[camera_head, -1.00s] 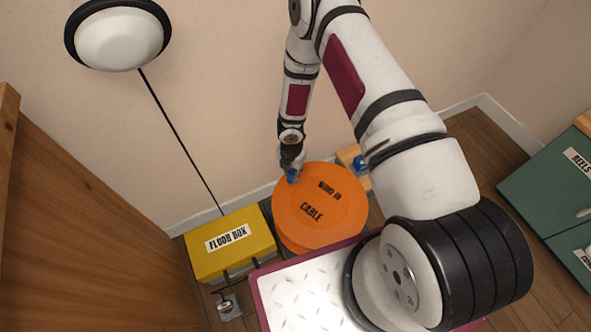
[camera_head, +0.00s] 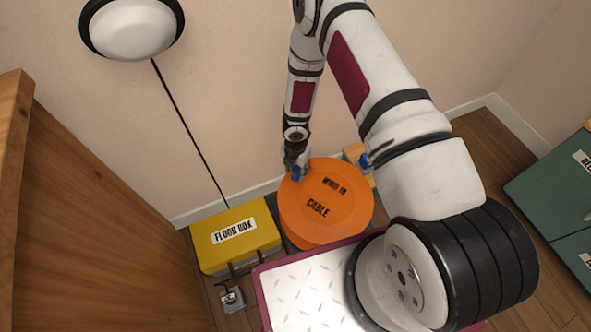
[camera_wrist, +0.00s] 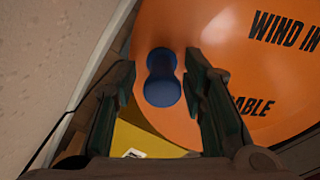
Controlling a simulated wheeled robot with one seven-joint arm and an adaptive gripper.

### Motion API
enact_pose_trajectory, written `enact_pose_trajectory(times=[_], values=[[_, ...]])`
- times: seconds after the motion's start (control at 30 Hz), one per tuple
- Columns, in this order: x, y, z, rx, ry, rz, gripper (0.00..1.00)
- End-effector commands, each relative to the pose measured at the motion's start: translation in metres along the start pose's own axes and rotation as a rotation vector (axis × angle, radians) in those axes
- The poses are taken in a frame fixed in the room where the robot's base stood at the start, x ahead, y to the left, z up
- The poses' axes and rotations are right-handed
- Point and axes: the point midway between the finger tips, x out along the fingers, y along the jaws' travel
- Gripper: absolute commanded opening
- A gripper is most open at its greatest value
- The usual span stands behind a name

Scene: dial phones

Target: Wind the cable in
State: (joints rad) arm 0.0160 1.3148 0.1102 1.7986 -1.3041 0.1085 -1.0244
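The orange reel (camera_head: 345,225) stands low by the wall, lettered "WIND IN" and "CABLE"; it also fills the upper right of the wrist view (camera_wrist: 230,60). A blue knob (camera_wrist: 163,78) sticks up near its rim. My gripper (camera_wrist: 160,80) is over the knob, with one finger on each side. Gaps show between the fingers and the knob. In the head view my gripper (camera_head: 298,168) is at the reel's upper left edge. A thin black cord (camera_head: 188,132) runs from the round white lamp (camera_head: 133,27) down behind the yellow floor box (camera_head: 228,247).
A small grey fitting (camera_head: 231,297) lies on the floor below the floor box. A brown wooden panel (camera_head: 95,220) stands at left. A metal-topped platform (camera_head: 305,295) is close in front of the reel. Green drawers (camera_head: 560,205) are at right, with bare floor before them.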

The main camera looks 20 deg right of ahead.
Motion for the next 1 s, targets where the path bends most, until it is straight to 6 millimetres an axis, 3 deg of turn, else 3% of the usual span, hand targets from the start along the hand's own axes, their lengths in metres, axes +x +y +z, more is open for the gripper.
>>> enact_pose_trajectory(times=[0.27, 0.7, 1.0], values=[[-0.01, 0.0, 0.001, 0.002, 0.0, 0.001, 0.39], [-0.092, 0.0, 0.001, 0.003, -0.002, 0.002, 0.39], [-0.119, 0.0, 0.0, 0.0, -0.001, 0.0, 0.39]])
